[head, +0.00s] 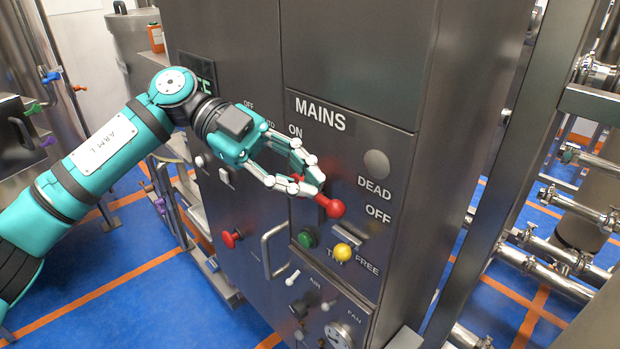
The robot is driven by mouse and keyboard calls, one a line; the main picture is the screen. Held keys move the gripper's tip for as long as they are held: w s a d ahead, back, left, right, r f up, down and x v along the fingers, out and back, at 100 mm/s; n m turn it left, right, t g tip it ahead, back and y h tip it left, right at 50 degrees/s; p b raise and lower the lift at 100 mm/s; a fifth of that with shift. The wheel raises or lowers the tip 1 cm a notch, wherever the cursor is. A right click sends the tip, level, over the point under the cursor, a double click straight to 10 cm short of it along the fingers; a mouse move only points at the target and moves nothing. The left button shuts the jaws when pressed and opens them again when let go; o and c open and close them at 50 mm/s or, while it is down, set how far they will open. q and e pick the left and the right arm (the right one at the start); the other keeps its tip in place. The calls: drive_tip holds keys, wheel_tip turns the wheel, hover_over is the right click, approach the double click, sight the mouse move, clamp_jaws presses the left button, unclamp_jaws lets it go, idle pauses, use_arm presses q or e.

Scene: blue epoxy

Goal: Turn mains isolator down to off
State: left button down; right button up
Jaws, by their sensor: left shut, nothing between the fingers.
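The mains isolator is on the dark cabinet panel marked MAINS (320,113). Its red lever ends in a red ball knob (334,208), which lies at the lower right, left of the OFF label (378,214) and well below the ON label (295,130). My left gripper (314,184) is shut and empty, its fingertips just above and left of the knob, in front of the lever. The fingers hide much of the lever and its pivot. Whether they touch the lever I cannot tell. My right gripper is out of view.
Below the lever are a green button (307,239) and a yellow knob (342,252) by the FREE label. A grey round lamp (376,163) sits above DEAD. A bar handle (272,250) and red button (231,238) are to the left. Pipework (560,255) stands at the right.

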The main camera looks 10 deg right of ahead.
use_arm(q)
drive_tip(key=b+v, duration=0.3)
drive_tip(key=v, duration=0.8)
drive_tip(key=shift+s+a+r, duration=0.2)
drive_tip(key=shift+s+r, duration=0.1)
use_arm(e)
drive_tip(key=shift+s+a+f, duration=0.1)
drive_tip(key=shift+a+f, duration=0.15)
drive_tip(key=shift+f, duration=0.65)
